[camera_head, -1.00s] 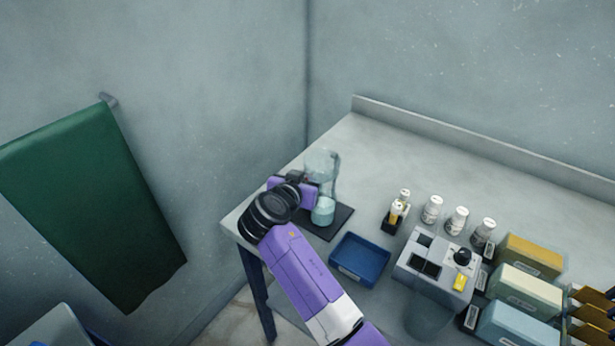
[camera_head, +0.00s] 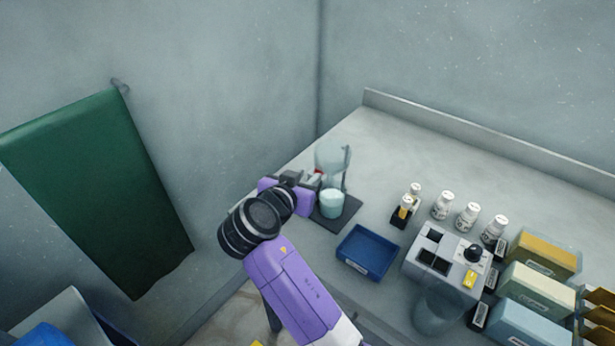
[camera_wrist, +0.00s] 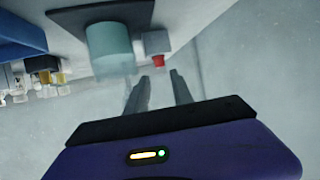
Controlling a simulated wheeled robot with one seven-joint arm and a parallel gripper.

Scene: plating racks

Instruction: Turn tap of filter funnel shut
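The filter funnel (camera_head: 333,158) is a clear glass vessel standing over a pale blue-green beaker (camera_head: 332,204) on a dark mat (camera_head: 350,212). A small red part, seemingly the tap (camera_head: 318,171), shows at the funnel's left side. In the wrist view, a red piece (camera_wrist: 158,61) on a grey block lies just beyond my fingertips, beside the beaker (camera_wrist: 108,45). My gripper (camera_wrist: 159,77) is open and empty, its two fingers apart and pointing toward the red piece. In the head view my gripper (camera_head: 313,181) is left of the funnel. The tap's exact angle cannot be told.
A blue tray (camera_head: 367,252) lies in front of the mat. A small bottle holder (camera_head: 403,212), white bottles (camera_head: 442,205) and a grey instrument (camera_head: 445,255) stand to the right. A green cloth (camera_head: 95,190) hangs on the left wall. The back of the bench is clear.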

